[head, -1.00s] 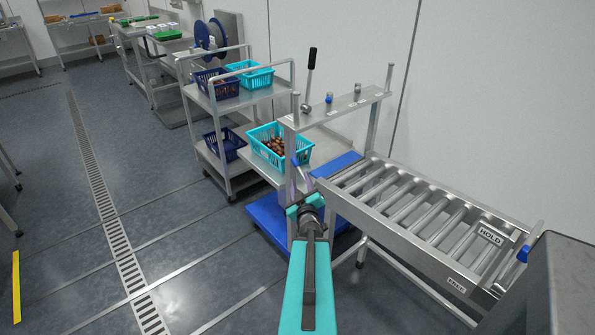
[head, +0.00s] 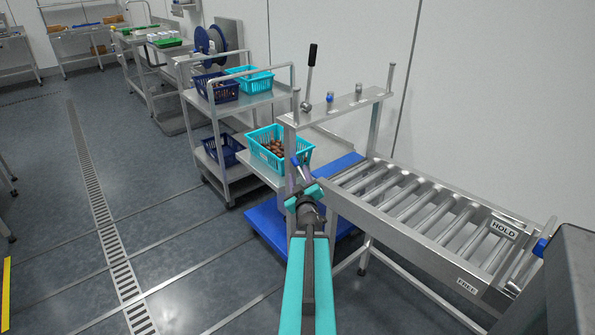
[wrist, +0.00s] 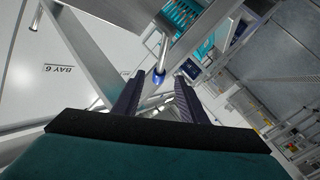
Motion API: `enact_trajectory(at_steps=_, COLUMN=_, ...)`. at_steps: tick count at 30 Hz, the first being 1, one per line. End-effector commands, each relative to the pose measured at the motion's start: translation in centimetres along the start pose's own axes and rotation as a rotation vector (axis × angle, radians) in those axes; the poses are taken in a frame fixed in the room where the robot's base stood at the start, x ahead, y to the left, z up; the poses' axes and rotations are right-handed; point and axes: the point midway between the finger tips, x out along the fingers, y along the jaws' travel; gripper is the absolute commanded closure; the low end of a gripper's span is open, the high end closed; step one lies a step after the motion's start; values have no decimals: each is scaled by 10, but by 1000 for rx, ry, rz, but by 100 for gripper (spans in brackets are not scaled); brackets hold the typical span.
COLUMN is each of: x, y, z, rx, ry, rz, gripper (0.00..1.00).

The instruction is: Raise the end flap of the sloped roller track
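The sloped roller track (head: 400,215) has steel side rails and bare rollers, and runs down the right of the head view. A blue-tipped handle (head: 301,158) shows at its left end, just past my fingertips; its blue tip also shows in the wrist view (wrist: 159,78). My gripper (head: 304,180) is open there, its two dark fingers apart in the wrist view, with the blue tip seen between or just beyond them. I cannot tell whether they touch it. The end flap itself is not clearly made out; my gripper covers part of this end.
A teal crate of dates (head: 268,160) stands by the track's left end. A steel post frame with a black lever (head: 311,65) rises over it. A trolley with crates (head: 214,110) stands to the left. The track's right end has a HOLD label (head: 503,229) and another blue-tipped handle (head: 541,247).

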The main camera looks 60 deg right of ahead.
Motion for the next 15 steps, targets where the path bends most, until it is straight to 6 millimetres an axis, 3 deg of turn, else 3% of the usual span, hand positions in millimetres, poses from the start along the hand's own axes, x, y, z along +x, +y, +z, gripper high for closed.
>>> enact_trajectory(at_steps=15, x=43, y=2, z=0, rx=1, ry=0, rz=3, gripper=62)
